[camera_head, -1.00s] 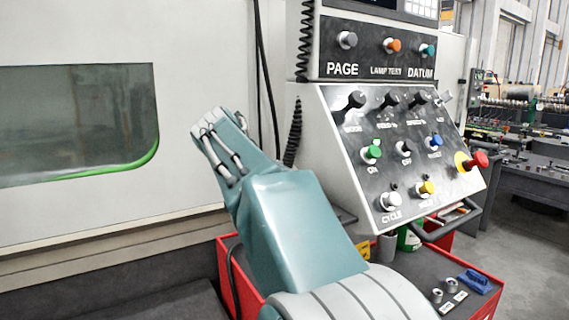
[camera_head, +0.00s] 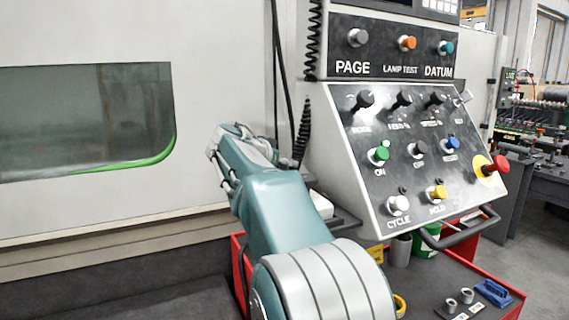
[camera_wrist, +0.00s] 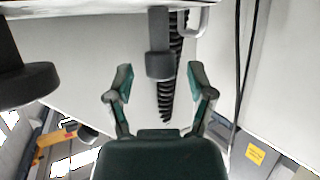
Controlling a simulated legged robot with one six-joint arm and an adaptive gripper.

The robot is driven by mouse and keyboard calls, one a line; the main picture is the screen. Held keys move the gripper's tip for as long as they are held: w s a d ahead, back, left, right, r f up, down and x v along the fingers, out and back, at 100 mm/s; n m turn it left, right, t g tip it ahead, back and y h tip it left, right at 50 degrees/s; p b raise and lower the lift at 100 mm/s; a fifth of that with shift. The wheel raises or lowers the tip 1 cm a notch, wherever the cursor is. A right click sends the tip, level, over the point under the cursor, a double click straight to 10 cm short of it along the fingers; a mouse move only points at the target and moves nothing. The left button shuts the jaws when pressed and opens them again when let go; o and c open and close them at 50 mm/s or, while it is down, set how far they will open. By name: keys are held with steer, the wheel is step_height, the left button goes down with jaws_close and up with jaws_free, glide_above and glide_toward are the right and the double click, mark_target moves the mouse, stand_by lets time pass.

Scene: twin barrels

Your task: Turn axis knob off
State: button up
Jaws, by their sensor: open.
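The control panel (camera_head: 395,180) has three black rotary knobs in its upper row: left (camera_head: 361,99), middle (camera_head: 401,100) and right (camera_head: 434,100). A small silver switch (camera_head: 462,98) is at the row's right end. Their labels are too blurred to tell which is the axis knob. In the wrist view my gripper (camera_wrist: 160,80) is open, with nothing gripped. A dark grey knob-like piece on a stem (camera_wrist: 160,65) appears between and beyond the fingertips; I cannot tell which control it is. In the head view my arm is left of the panel and the fingers are not clearly visible.
A red emergency button (camera_head: 496,165) and several coloured buttons are on the panel. A handrail (camera_head: 465,232) juts out below it. A coiled cable (camera_head: 305,125) hangs at its left edge. A large black round piece (camera_wrist: 28,84) is at the wrist view's left.

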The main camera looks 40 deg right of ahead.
steer(key=shift+x, duration=0.9)
steer(key=shift+a+r, duration=0.2)
steer(key=shift+a, duration=0.55)
steer(key=c, duration=0.9)
steer(key=shift+s+d, duration=0.1)
steer(key=shift+d, duration=0.05)
jaws_close()
steer(key=shift+d+f, duration=0.1)
steer(key=shift+d, duration=0.05)
steer(key=shift+n+t, duration=0.4)
steer(key=shift+f+n+t+y, duration=0.1)
steer(key=shift+n+t+y, duration=0.6)
steer(key=shift+n+t, duration=0.45)
